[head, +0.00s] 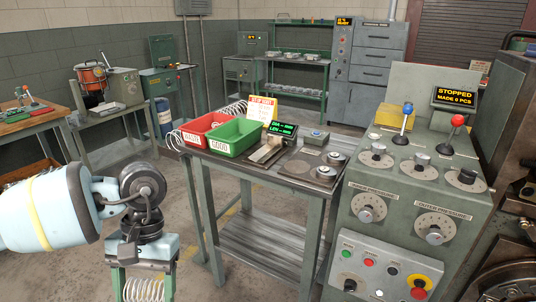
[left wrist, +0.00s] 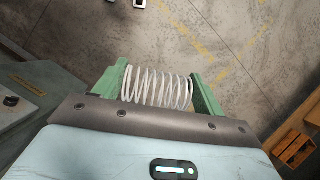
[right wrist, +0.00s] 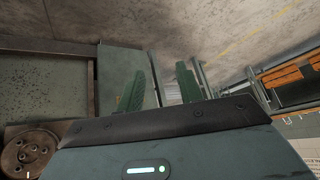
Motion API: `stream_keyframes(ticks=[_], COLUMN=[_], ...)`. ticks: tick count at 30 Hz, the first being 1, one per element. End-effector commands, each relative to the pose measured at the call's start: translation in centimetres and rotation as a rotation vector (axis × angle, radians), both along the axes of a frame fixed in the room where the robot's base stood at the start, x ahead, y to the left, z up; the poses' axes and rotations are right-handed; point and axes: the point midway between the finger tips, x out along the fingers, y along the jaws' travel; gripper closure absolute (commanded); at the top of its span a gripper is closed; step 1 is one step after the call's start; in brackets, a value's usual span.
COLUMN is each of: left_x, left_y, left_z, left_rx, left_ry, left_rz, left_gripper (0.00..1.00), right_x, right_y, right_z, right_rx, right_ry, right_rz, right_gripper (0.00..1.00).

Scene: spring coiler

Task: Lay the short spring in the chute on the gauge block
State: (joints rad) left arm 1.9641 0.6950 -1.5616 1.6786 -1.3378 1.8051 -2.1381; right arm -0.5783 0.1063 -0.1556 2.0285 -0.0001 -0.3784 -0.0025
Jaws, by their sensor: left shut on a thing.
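A pale wire spring (left wrist: 157,88) lies crosswise between the green fingers of my left gripper (left wrist: 160,92), which is shut on it. In the head view my left gripper (head: 143,285) is at the bottom left, away from the bench, with the spring partly cut off by the frame edge. The gauge block (head: 267,151) sits on the bench in front of a small green-lettered display (head: 284,130); its chute is too small to make out clearly. My right gripper (right wrist: 160,90) shows only in the right wrist view, its green fingers apart with nothing seen between them.
A red bin (head: 196,129) and a green bin marked GOOD (head: 232,138) stand left of the gauge block. A control console (head: 384,212) rises at the right. Open floor lies between my left gripper and the bench.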

Motion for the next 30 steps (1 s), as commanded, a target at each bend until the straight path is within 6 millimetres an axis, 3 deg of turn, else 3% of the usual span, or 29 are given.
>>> stream_keyframes(ticks=[11,16,30], left_x=[-0.1,-0.9,-9.1], left_y=[0.0,0.0,0.0], left_z=[0.0,-0.8,-5.8], left_rx=[0.0,0.002,0.005], left_ry=[0.001,0.01,0.008], left_rz=[0.0,0.003,0.005], left_gripper=[0.52,0.52,0.52], right_x=[0.0,0.7,5.1], right_y=[0.0,0.0,-0.5], right_z=[0.0,1.3,9.6], right_rx=[0.0,0.0,-0.01], right_ry=[-0.001,-0.017,-0.154], right_rz=[0.0,0.0,0.005], right_gripper=[0.64,0.64,0.64])
